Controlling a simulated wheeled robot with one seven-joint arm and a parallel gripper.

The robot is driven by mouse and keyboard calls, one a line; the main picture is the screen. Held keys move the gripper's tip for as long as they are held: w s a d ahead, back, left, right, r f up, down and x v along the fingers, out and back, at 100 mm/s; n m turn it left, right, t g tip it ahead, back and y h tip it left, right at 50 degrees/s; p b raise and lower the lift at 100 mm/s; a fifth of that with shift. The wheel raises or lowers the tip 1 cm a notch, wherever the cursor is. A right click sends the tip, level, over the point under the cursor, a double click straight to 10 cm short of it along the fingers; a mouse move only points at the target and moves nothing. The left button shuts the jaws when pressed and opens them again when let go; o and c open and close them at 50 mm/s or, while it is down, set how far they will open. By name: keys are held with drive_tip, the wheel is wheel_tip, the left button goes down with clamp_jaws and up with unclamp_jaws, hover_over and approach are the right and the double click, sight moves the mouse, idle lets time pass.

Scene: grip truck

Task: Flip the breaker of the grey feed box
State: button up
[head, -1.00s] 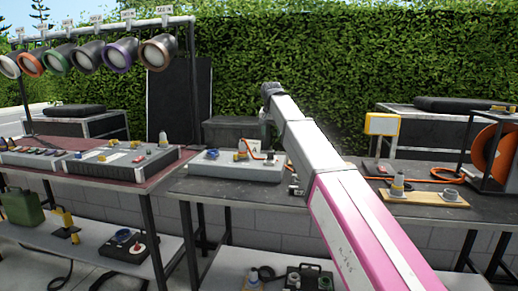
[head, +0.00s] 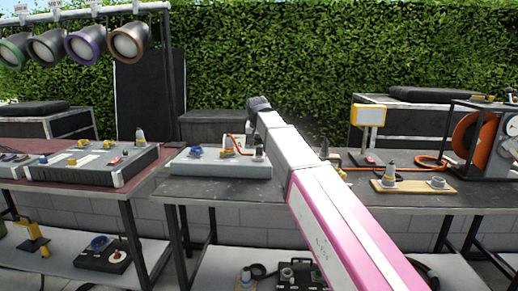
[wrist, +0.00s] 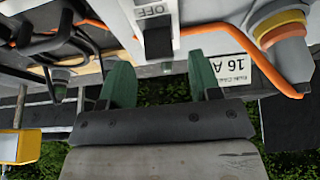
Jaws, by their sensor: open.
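The grey feed box (head: 205,166) sits on the middle table in the head view, with a blue socket (head: 194,150) and an orange cable on it. The wrist view, which looks upside down, shows a white breaker plate marked OFF (wrist: 152,12) with a black switch lever (wrist: 158,42). My gripper (wrist: 162,75) is open there, its two green fingers on either side of the lever, with clear gaps and nothing held. Whether the fingers are level with the lever in depth I cannot tell. In the head view my arm largely hides the gripper.
A 16 A label (wrist: 230,66) and a grey-yellow connector (wrist: 280,32) with an orange cable lie beside the breaker. A yellow work light (head: 369,116), a wooden board (head: 412,187) and an orange cable reel (head: 475,138) are to the right. A second console (head: 90,165) is left.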

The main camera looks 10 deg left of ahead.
sight(259, 151)
drive_tip(key=shift+x, duration=1.45)
